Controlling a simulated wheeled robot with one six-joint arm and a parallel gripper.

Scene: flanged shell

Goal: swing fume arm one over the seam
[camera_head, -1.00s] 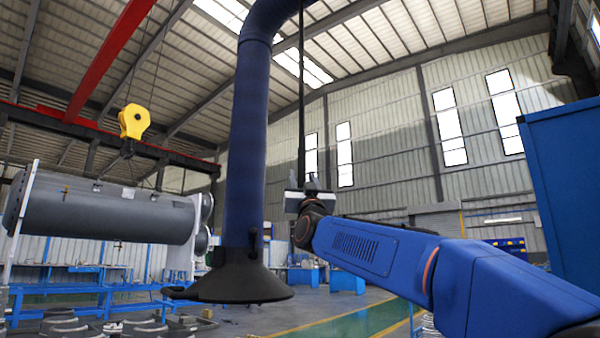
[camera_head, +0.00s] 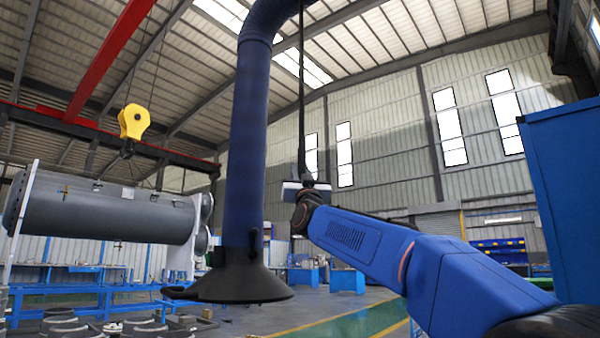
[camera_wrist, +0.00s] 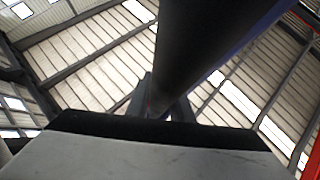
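The fume arm's thick blue duct (camera_head: 246,150) hangs in the middle of the head view. Its dark conical hood (camera_head: 240,278) points down, with a black handle (camera_head: 254,241) just above it. My gripper (camera_head: 307,180) is small and points up, to the right of the duct and higher than the hood. It appears apart from the hood and handle. In the wrist view, the fingers (camera_wrist: 162,108) stand apart at the picture's middle. A dark tube (camera_wrist: 195,50) crosses there and partly hides the gap. No seam can be made out.
A large grey cylindrical shell (camera_head: 105,210) lies on supports at the left. A yellow hoist hook (camera_head: 133,122) hangs above it. A thin black upright (camera_head: 302,90) shows above my gripper. A blue cabinet (camera_head: 565,200) stands at the right. The green floor lane (camera_head: 365,322) looks clear.

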